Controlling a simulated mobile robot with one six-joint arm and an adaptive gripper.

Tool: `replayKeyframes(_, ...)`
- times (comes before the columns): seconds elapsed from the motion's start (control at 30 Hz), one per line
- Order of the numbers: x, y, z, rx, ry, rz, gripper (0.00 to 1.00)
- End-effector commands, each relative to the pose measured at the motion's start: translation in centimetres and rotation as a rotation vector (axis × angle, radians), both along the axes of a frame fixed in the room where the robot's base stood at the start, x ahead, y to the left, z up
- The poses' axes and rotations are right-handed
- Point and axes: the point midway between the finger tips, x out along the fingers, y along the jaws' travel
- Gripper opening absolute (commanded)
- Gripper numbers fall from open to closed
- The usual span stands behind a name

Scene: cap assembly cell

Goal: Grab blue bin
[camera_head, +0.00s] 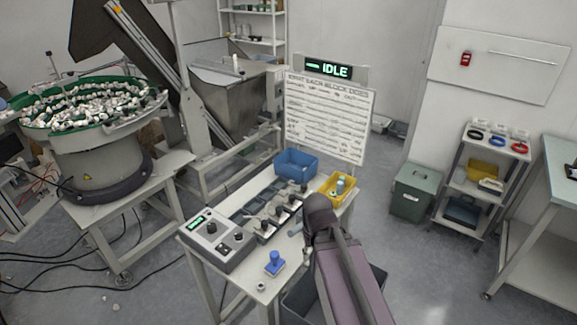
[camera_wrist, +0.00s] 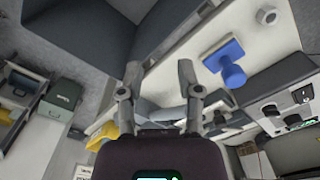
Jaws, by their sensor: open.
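The blue bin (camera_head: 296,166) is an open-topped box at the back end of the narrow work table (camera_head: 262,284) in the head view, just left of the yellow bin (camera_head: 337,188). I cannot pick the blue bin out with certainty in the wrist view. My gripper (camera_wrist: 158,77) shows there with its two fingers spread apart and nothing held between them. In the head view my arm reaches over the right side of the table and hides the fingers. The gripper is apart from the blue bin, on the nearer side of it.
A row of fixtures (camera_head: 278,214), a control box (camera_head: 217,240) and a blue-handled tool (camera_head: 275,263) stand on the table. A dark bin (camera_head: 300,303) is below its right edge. The instruction board (camera_head: 328,120) stands behind the blue bin. Open floor lies right.

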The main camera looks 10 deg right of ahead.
Motion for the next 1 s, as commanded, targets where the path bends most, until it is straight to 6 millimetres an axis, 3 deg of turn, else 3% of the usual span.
replayKeyframes(0.47, 0.0, 0.0, 0.0, -0.001, 0.000, -0.001, 0.46)
replayKeyframes(0.63, 1.0, -0.1, 0.0, -0.025, -0.011, -0.021, 0.46)
replayKeyframes(0.77, 3.2, 0.0, 0.0, -0.085, -0.038, -0.079, 0.46)
replayKeyframes(0.87, 6.0, -0.1, 0.1, -0.158, -0.081, -0.144, 0.46)
replayKeyframes(1.0, 11.2, -0.1, 0.8, -0.283, -0.187, -0.263, 0.46)
